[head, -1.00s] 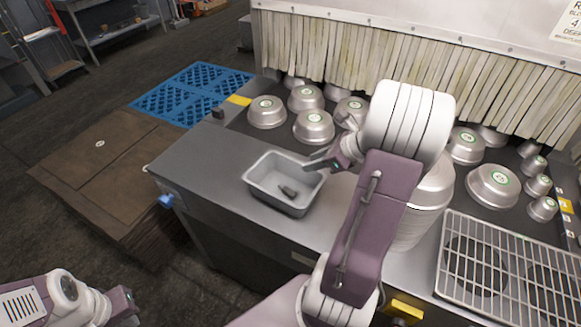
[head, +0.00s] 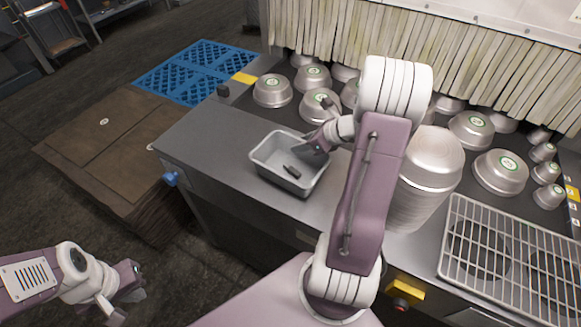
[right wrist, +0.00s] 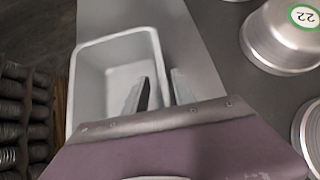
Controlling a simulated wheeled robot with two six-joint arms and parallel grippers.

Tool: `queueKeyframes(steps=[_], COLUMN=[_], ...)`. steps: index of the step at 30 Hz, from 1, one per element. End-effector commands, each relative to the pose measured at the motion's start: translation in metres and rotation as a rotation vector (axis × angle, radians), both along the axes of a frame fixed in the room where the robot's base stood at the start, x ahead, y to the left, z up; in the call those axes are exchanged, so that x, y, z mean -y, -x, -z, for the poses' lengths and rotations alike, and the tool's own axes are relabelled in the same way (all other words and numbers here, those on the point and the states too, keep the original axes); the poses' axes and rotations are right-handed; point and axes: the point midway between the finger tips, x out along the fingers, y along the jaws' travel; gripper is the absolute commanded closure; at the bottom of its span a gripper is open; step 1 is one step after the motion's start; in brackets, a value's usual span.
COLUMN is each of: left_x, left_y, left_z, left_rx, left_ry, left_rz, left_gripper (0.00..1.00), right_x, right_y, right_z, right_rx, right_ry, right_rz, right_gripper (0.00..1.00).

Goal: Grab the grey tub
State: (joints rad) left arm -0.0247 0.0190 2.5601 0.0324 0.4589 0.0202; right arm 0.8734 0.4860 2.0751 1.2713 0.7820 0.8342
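The grey tub (head: 268,165) is a rectangular open container, upright near the left end of the metal counter. A small dark item (head: 291,172) shows inside it in the head view. My right gripper (head: 312,148) is at the tub's right rim. In the right wrist view, the fingers of my right gripper (right wrist: 158,88) stand apart, one inside the tub (right wrist: 88,85) and one outside its right wall. A gap shows between them, and I cannot see them pressing on the wall. My left gripper (head: 132,283) is low at the left, away from the counter; its fingers are unclear.
A stack of metal pans (head: 425,185) stands right of my right arm. Several upturned metal bowls with green labels (head: 272,90) sit behind the tub on the conveyor. A wire rack (head: 510,250) lies at the right. The counter left of the tub (head: 205,145) is clear.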

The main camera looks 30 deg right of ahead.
Motion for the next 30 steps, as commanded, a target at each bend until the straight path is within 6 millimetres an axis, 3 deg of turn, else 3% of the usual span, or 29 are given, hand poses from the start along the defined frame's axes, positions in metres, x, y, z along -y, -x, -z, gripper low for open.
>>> queueKeyframes(steps=[3, 6, 7, 30], left_x=[0.0000, 0.0000, 0.0000, 0.0000], left_y=[-0.0001, -0.0001, -0.0001, 0.0000], left_z=[-0.0002, -0.0002, -0.0002, 0.0000], left_rx=[0.000, 0.000, 0.000, 0.000], left_ry=[0.000, 0.000, 0.000, 0.000], left_rz=[0.000, 0.000, 0.000, 0.000], left_gripper=[1.00, 1.00, 1.00, 1.00], right_x=[0.0002, 0.0001, 0.0002, 0.0000], right_y=[0.0002, 0.0003, 0.0004, 0.0011], right_z=[-0.0003, -0.0004, -0.0004, 0.0006], right_rx=[0.000, 0.000, 0.000, -0.002], right_ry=[0.000, 0.000, 0.000, 0.001], right_rz=[0.000, 0.000, 0.000, -0.001], right_gripper=[0.68, 0.96, 1.00, 1.00])
